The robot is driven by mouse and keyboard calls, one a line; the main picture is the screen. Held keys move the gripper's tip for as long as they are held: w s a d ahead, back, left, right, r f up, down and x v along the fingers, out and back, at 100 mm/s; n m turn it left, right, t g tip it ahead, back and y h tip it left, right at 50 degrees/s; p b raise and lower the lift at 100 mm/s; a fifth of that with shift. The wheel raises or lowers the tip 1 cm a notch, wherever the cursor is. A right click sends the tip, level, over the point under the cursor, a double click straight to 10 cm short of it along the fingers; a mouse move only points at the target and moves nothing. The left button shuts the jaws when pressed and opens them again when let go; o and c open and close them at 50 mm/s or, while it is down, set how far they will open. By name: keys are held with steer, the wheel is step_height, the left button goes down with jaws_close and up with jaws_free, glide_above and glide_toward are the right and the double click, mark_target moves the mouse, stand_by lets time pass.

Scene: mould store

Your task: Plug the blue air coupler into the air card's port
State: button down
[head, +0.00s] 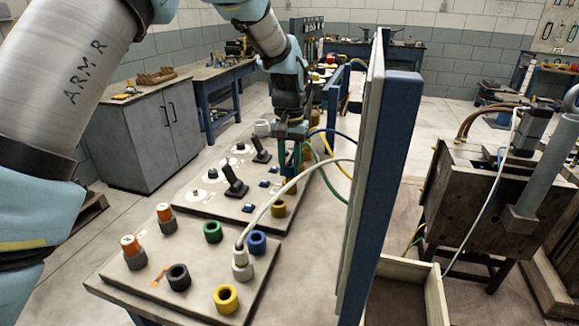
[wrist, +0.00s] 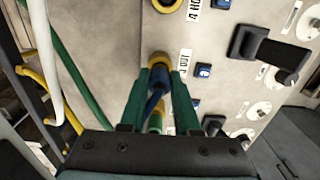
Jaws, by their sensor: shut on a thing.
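My gripper (head: 292,172) is shut on the blue coupler (wrist: 156,82), its two green fingers (wrist: 166,78) on either side of it. The gripper hangs over the far panel (head: 205,190). A yellow ring port (wrist: 160,58) shows at the fingertips in the wrist view; a yellow ring (head: 291,187) also shows just below them in the head view. The coupler overlaps this ring in the wrist view; I cannot tell whether it is seated. Another yellow port (head: 278,207) lies nearer on the same panel. The fingers largely hide the coupler in the head view.
A white hose (head: 300,178) runs from a pale coupler (head: 241,262) on the near panel to an upright blue-edged board (head: 385,190) at right. Green and yellow hoses (wrist: 75,90) hang left in the wrist view. Black levers (head: 235,184) stand left of the gripper.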

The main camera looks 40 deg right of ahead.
mark_target(289, 162)
steer(key=shift+f, duration=0.45)
stand_by(0.4)
steer(key=shift+c, duration=0.7)
jaws_free()
steer(key=shift+r+p, duration=2.65)
steer(key=shift+r, duration=1.2)
